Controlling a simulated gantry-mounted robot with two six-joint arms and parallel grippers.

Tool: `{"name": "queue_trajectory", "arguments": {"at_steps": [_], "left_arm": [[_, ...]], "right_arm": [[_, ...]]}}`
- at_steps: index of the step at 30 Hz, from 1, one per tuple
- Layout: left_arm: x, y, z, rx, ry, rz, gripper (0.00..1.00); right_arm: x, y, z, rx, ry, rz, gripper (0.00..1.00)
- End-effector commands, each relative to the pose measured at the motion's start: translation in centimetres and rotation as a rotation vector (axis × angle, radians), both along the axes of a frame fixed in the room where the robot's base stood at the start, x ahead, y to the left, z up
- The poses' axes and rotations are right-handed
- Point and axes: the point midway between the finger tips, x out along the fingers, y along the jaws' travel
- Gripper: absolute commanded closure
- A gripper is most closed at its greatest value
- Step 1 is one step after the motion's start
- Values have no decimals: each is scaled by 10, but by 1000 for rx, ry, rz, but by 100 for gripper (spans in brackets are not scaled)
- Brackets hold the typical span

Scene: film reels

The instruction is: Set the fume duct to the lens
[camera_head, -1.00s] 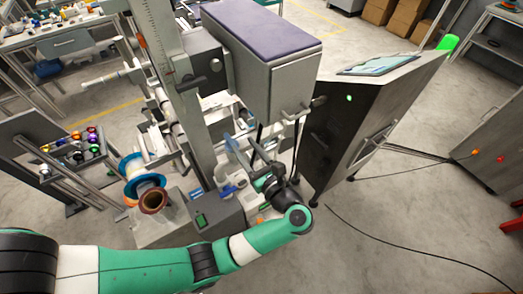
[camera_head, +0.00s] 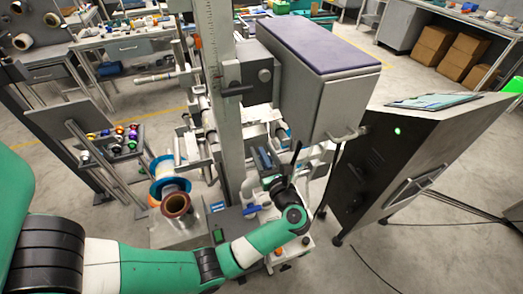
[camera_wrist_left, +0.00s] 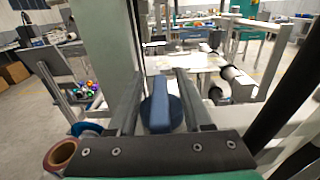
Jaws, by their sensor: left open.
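My left gripper (camera_head: 281,166) is open below the front of the large grey machine head (camera_head: 325,85) with the purple top. In the left wrist view a blue rounded piece (camera_wrist_left: 160,106) stands in the gap between the two dark fingers (camera_wrist_left: 160,100); I cannot tell whether they touch it. It may be the fume duct. A blue piece also shows beside the fingers in the head view (camera_head: 265,158). The lens is not clearly visible; the arm and machine head hide much of that area. My right gripper is out of view.
A tall grey column (camera_head: 222,100) stands left of the gripper. Copper and blue spools (camera_head: 176,204) are at lower left, with a rack of coloured spools (camera_head: 115,140) behind. A dark cabinet (camera_head: 385,165) stands close on the right. A blue lever (camera_head: 252,209) lies near my wrist.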

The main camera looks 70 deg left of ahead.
Motion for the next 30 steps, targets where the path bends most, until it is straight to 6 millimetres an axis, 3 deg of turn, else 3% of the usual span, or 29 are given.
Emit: {"name": "queue_trajectory", "arguments": {"at_steps": [3, 11, 19, 30], "left_arm": [[0, 9, 0, 0, 0, 1, 50], [0, 10, 0, 0, 0, -1, 52], [0, 10, 0, 0, 0, -1, 100], [0, 10, 0, 0, 0, -1, 100]], "right_arm": [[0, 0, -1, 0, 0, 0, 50], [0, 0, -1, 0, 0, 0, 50], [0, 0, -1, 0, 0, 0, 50], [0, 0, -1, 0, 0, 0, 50]]}}
